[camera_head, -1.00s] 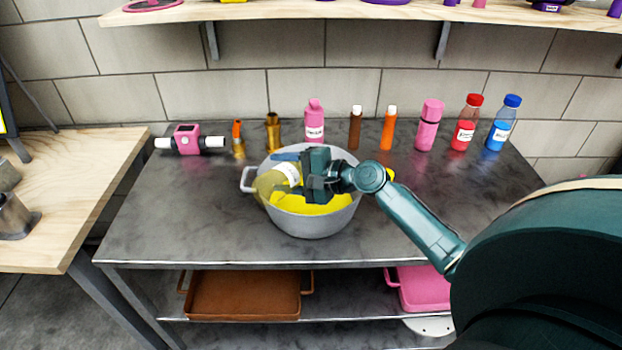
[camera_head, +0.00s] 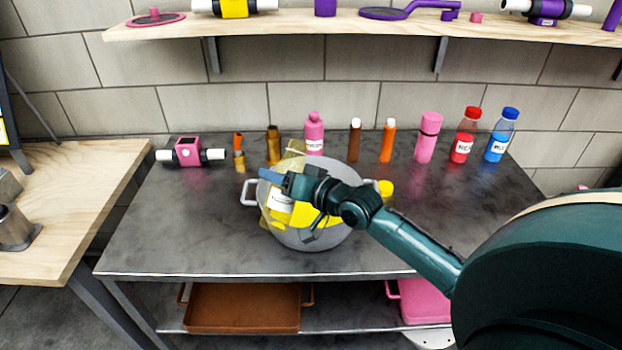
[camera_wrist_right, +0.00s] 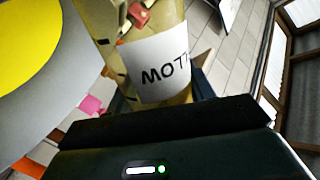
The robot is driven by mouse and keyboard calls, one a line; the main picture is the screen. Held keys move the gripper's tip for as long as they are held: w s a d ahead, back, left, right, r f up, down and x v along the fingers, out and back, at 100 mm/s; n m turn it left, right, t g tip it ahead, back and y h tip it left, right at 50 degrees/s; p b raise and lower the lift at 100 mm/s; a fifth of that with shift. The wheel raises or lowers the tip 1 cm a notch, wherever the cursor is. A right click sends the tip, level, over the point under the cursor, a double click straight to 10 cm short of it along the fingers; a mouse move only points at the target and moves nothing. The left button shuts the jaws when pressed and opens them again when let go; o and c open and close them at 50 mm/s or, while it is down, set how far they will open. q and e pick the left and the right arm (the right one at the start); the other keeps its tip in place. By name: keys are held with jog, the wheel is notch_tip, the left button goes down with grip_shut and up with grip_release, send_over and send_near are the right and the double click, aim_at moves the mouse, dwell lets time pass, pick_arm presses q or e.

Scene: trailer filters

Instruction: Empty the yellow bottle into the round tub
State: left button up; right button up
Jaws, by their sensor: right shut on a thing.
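In the right wrist view the bottle (camera_wrist_right: 157,65) looks clear, with no liquid visible in the part shown. The round tub (camera_head: 306,238) is grey with side handles and sits on the metal table. Yellow liquid shows inside it, and also at the left of the wrist view. Whether the bottle touches the tub is unclear. My left gripper is not in view.
A yellow cap (camera_head: 385,188) is right of the tub. A row of bottles and fittings, including a pink bottle (camera_head: 314,134) and a blue-capped bottle (camera_head: 501,135), stands behind. A pink fitting (camera_head: 188,152) lies at the back left. The table's front left is clear.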

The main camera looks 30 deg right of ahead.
aim_at(277, 170)
notch_tip(277, 170, up, 3)
jog(key=shift+a+r+n+p, duration=0.1)
jog(key=shift+n+p, duration=0.7)
jog(key=shift+p, duration=0.3)
jog(key=shift+s+a+n+t, duration=0.15)
jog(key=shift+a+n+t, duration=0.05)
jog(key=shift+n+t, duration=0.3)
jog(key=shift+s+a+n, duration=0.1)
jog(key=shift+a+n, duration=0.05)
jog(key=shift+n, duration=0.35)
jog(key=shift+s+a+n+t+b, duration=0.15)
jog(key=shift+n+t+b, duration=0.2)
jog(key=shift+n, duration=0.65)
jog(key=shift+a+n+t, duration=0.1)
jog(key=shift+n+t, duration=0.15)
jog(key=shift+n, duration=0.35)
jog(key=shift+r, duration=0.2)
notch_tip(277, 170, up, 4)
jog(key=shift+f+p, duration=0.15)
jog(key=shift+p, duration=0.15)
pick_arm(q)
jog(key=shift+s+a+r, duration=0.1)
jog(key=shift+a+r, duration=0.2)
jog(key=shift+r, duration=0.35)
pick_arm(e)
jog(key=shift+r, duration=0.4)
